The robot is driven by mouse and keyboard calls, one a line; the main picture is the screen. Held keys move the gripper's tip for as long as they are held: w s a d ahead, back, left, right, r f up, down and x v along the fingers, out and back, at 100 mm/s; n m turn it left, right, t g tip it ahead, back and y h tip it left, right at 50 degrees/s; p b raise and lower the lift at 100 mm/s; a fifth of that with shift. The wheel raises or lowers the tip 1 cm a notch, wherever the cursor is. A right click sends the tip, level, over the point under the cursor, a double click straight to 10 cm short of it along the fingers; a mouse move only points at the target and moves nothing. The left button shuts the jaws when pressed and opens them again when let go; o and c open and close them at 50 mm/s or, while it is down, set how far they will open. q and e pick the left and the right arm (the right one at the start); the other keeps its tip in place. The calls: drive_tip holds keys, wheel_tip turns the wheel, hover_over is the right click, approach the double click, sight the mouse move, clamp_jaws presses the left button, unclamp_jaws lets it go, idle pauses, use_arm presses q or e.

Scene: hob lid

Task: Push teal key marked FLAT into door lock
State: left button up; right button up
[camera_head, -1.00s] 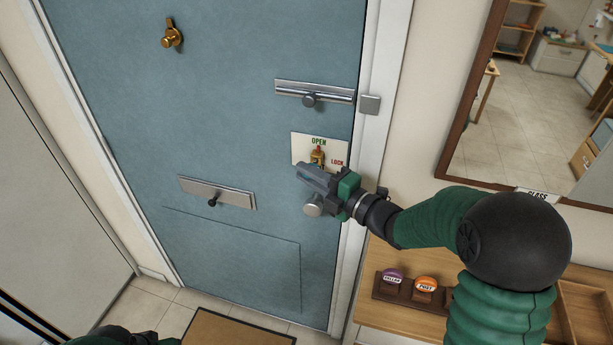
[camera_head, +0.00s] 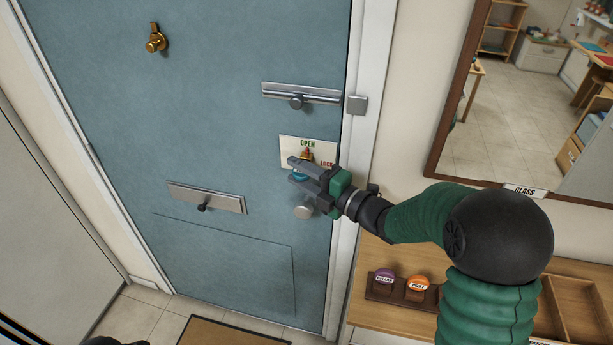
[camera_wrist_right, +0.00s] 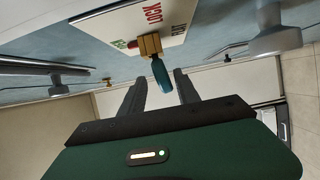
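The teal key (camera_wrist_right: 160,74) sticks out of the brass door lock (camera_wrist_right: 150,45) in the right wrist view. Its tip is hidden inside or behind the brass, and I cannot read its marking. In the head view the teal key (camera_head: 300,175) shows between the fingers of my right gripper (camera_head: 295,170). In the right wrist view the fingers of my right gripper (camera_wrist_right: 161,82) stand apart, one on each side of the key's outer end, with gaps visible. The lock sits on a white plate (camera_head: 290,148) marked OPEN and LOCK.
A silver round knob (camera_head: 304,212) is just below my right gripper. A bar bolt (camera_head: 300,94) is above the plate, and a letter slot (camera_head: 207,197) is lower left. A rack with purple and orange tags (camera_head: 384,289) stands on the wooden shelf at right, below a mirror (camera_head: 525,90).

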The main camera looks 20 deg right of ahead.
drive_tip(key=b+v, duration=0.2)
drive_tip(key=v, duration=1.4)
drive_tip(key=shift+s+d, duration=0.25)
drive_tip(key=shift+s, duration=0.05)
drive_tip(key=shift+f, duration=0.15)
